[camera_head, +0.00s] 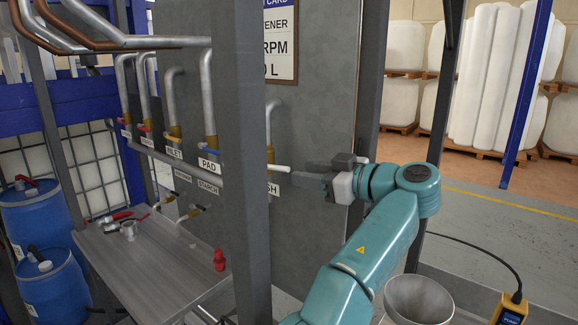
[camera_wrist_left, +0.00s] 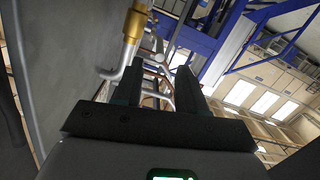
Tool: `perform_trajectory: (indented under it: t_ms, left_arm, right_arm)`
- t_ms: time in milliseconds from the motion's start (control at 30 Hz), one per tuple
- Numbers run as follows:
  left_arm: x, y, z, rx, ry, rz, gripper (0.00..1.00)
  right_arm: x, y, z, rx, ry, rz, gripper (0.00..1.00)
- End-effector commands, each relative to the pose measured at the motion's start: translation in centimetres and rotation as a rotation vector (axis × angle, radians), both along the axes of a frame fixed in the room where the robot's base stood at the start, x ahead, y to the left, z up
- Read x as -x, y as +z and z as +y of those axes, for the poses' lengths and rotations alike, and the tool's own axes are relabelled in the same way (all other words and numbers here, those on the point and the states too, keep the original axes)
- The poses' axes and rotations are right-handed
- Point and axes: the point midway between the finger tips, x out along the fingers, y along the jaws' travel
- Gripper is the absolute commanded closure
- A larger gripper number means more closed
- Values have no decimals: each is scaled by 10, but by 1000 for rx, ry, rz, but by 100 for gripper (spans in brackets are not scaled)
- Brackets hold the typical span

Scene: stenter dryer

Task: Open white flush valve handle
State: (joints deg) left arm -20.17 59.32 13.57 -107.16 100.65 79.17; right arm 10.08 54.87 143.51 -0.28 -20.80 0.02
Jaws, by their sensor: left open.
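The white flush valve handle (camera_head: 273,168) is a short lever that sticks out to the right from behind the grey post, above a label of which only "SH" shows. My right gripper is out of view.
The grey post (camera_head: 245,190) stands in front of the pipe row. A metal bench (camera_head: 160,265) holds a red item (camera_head: 219,260) and loose valve parts. Blue drums (camera_head: 45,225) stand at left. A grey funnel (camera_head: 418,298) and a yellow box (camera_head: 510,308) are at lower right.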

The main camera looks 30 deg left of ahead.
Motion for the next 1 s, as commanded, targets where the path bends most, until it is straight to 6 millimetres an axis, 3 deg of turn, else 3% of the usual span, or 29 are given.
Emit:
perform_trajectory:
  t_ms: [100,300,500,767,900,1000]
  left_arm:
    - [2,10,-33,-2,-4,1,59]
    - [5,15,-72,-2,-2,1,59]
    - [7,13,-88,-1,0,-1,59]
    - [7,12,-89,-1,0,-1,59]
    - [7,12,-89,-1,0,-1,100]
    - [8,12,-89,0,0,-1,100]
  right_arm:
    - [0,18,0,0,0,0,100]
    - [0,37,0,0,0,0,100]
    - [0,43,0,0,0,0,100]
    - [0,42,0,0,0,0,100]
    - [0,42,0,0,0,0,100]
    - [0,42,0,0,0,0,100]
